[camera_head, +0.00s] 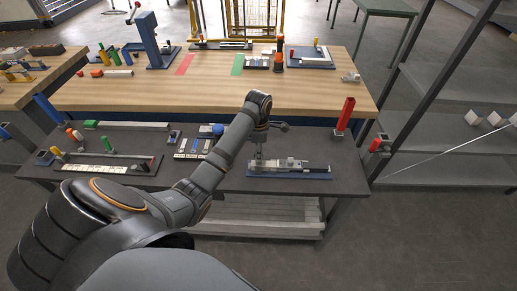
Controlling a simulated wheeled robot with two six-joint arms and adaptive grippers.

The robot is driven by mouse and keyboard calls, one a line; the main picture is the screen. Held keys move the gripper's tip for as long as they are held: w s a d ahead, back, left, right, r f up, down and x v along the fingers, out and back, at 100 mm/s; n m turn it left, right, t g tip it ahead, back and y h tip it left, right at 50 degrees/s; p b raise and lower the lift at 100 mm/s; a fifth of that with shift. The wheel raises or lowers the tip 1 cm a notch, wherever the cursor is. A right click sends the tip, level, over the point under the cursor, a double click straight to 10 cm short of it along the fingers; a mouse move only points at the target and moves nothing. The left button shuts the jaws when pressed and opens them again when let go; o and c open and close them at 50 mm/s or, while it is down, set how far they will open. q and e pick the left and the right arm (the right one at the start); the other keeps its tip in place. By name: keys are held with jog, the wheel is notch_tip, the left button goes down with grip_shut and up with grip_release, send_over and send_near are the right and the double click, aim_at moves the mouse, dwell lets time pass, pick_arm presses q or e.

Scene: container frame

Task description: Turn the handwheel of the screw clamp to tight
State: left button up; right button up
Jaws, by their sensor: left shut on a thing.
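The screw clamp (290,166) is a grey metal device on a blue base plate (315,174), near the front of the dark table. My left arm comes in from the lower left and bends down at the clamp's left end. My left gripper (259,157) points downward there and is shut on the handwheel. The gripper is small in view and hides most of the handwheel, so its turn position cannot be told. My right gripper is not in view.
The dark table (225,180) also bears a tray with a white strip (100,168) at left and a red upright block (345,115) at right. A wooden bench (125,95) with several devices stands behind. The dark surface right of the clamp is mostly clear.

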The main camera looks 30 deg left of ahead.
pick_arm(q)
jog(key=m+p, duration=0.4)
jog(key=p, duration=0.1)
jog(key=m+p, duration=0.2)
jog(key=p, duration=0.1)
jog(key=shift+r, duration=0.3)
jog(key=shift+m+p, duration=0.8)
jog(key=shift+m, duration=0.1)
jog(key=shift+f+m+p, duration=0.15)
jog(key=shift+m+p, duration=0.3)
jog(key=shift+m, duration=0.45)
jog(key=m, duration=0.2)
jog(key=shift+w+f+m, duration=0.1)
jog(key=shift+f+m, duration=0.05)
jog(key=shift+m, duration=0.15)
jog(key=m, duration=1.6)
jog(key=shift+d, duration=0.1)
jog(key=m, duration=0.6)
jog(key=shift+m, duration=0.4)
jog(key=m, duration=1.2)
jog(key=shift+m, duration=0.3)
jog(key=m, duration=0.6)
jog(key=shift+m, duration=0.4)
